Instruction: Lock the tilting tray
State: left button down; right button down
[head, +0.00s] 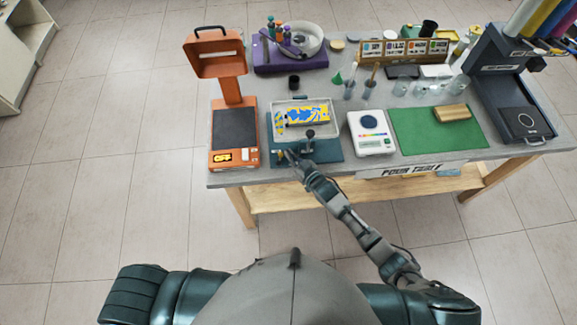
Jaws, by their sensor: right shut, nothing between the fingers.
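The tilting tray (284,105) is a pale shallow tray with a blue and yellow patterned block (303,118) in it. It sits over a teal base plate (331,154) near the table's front edge. A dark upright knob or lever (310,134) stands at the tray's front side. A small brass-coloured part (279,156) lies at the base's front left. My right gripper (291,155) is shut and empty, low over the front of the base between these two parts. Contact with either is too small to tell. My left gripper is out of view.
An orange scale (221,155) stands left of the base. A white scale (370,146) and a green mat (420,140) lie to the right. A purple device (290,62), small bottles and cups stand behind. A dark machine (525,110) is at the far right.

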jog(key=shift+w+a, duration=0.35)
jog(key=shift+a, duration=0.35)
jog(key=v, duration=1.2)
jog(key=shift+d+f, duration=0.1)
